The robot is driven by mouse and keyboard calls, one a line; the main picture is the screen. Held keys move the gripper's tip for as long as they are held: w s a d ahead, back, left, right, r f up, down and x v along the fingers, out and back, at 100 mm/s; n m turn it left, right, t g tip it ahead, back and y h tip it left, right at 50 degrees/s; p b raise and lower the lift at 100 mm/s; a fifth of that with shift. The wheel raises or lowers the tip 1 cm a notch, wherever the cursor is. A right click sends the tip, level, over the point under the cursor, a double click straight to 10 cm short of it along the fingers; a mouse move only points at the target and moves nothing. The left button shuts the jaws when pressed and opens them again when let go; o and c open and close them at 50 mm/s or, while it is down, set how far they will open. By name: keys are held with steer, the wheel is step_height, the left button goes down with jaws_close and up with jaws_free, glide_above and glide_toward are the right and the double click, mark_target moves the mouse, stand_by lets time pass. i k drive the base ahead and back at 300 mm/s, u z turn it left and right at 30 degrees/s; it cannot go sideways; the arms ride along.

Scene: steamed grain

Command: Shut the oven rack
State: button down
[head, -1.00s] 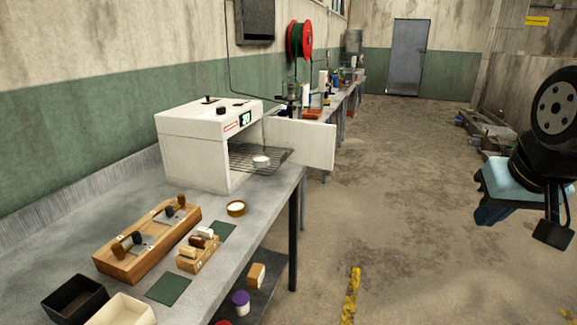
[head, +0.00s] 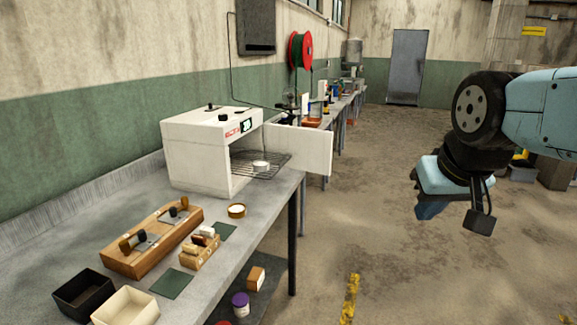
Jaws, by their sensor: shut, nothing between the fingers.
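The white oven (head: 200,155) stands on the workbench with its door (head: 305,148) swung open to the right. The wire oven rack (head: 277,161) sticks partly out of the opening, over the bench. A small white round dish (head: 261,166) rests on the rack. My gripper (head: 430,210) hangs in the air at the right, over the floor aisle. It is shut and empty, well apart from the oven door and rack. The inner end of the rack is hidden inside the oven.
The workbench (head: 62,247) holds a wooden tool board (head: 125,261), a round tin (head: 236,210), a black box (head: 84,289) and a cream box (head: 125,306). A red cable reel (head: 301,50) hangs on the wall. The aisle floor between bench and gripper is clear.

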mark_target(281, 164)
steer(key=u, duration=0.05)
steer(key=i, duration=1)
steer(key=z, duration=0.05)
